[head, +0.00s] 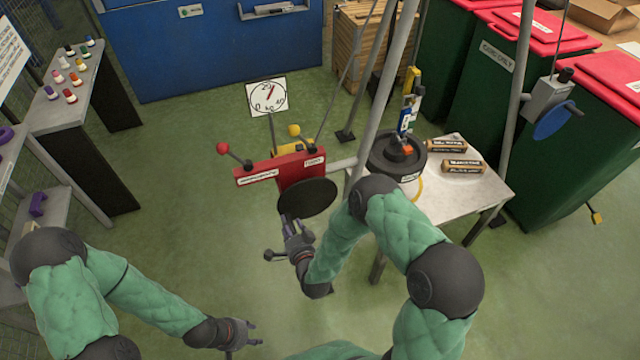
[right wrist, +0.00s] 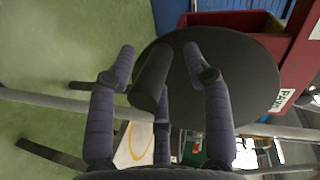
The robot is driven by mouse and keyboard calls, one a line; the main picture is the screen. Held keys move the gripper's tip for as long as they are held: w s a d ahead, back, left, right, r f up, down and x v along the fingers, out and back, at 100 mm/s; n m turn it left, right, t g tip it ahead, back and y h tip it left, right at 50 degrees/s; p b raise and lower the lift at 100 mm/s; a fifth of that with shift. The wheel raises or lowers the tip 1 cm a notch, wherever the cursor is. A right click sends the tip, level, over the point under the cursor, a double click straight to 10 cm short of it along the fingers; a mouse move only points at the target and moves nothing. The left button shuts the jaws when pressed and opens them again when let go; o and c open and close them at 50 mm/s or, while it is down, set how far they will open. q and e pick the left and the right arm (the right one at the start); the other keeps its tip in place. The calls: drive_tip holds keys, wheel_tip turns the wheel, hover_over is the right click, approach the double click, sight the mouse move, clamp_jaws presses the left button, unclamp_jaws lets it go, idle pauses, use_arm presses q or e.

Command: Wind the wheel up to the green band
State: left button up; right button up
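The wheel is a flat black disc (head: 307,197) on the front of a red housing (head: 300,170); it fills the upper right wrist view (right wrist: 235,85). A dark cylindrical handle (right wrist: 151,78) stands out from it. My right gripper (head: 288,226) is at the disc's lower left edge. Its fingers (right wrist: 160,52) stand on both sides of the handle with visible gaps, so it looks open around it. A white dial (head: 266,96) with numbers and a red needle pointing up and slightly right stands behind; I cannot make out a green band. My left gripper (head: 245,334) is open and empty, low over the floor.
A red-knobbed lever (head: 223,149) and a yellow knob (head: 293,130) stick out by the housing. Grey slanted poles (head: 385,85) rise beside it. A white table (head: 485,188) with labelled rolls is right. Green floor lies between.

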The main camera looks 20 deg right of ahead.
drive_tip(key=shift+f, duration=0.1)
drive_tip(key=shift+s, duration=0.55)
drive_tip(key=s, duration=0.7)
drive_tip(key=shift+p, duration=0.35)
drive_tip(key=shift+f, duration=0.15)
idle(0.3)
drive_tip(key=s+f+n+g+y, duration=0.2)
drive_tip(key=s+f+n+g, duration=0.25)
drive_tip(key=f+g, duration=0.3)
drive_tip(key=s+a+f+n+g+y, duration=0.1)
drive_tip(key=s+n+g, duration=0.5)
drive_tip(key=s, duration=0.6)
drive_tip(key=shift+s+f+g, duration=0.2)
drive_tip(key=shift+f+g, duration=0.1)
drive_tip(key=shift+g, duration=0.35)
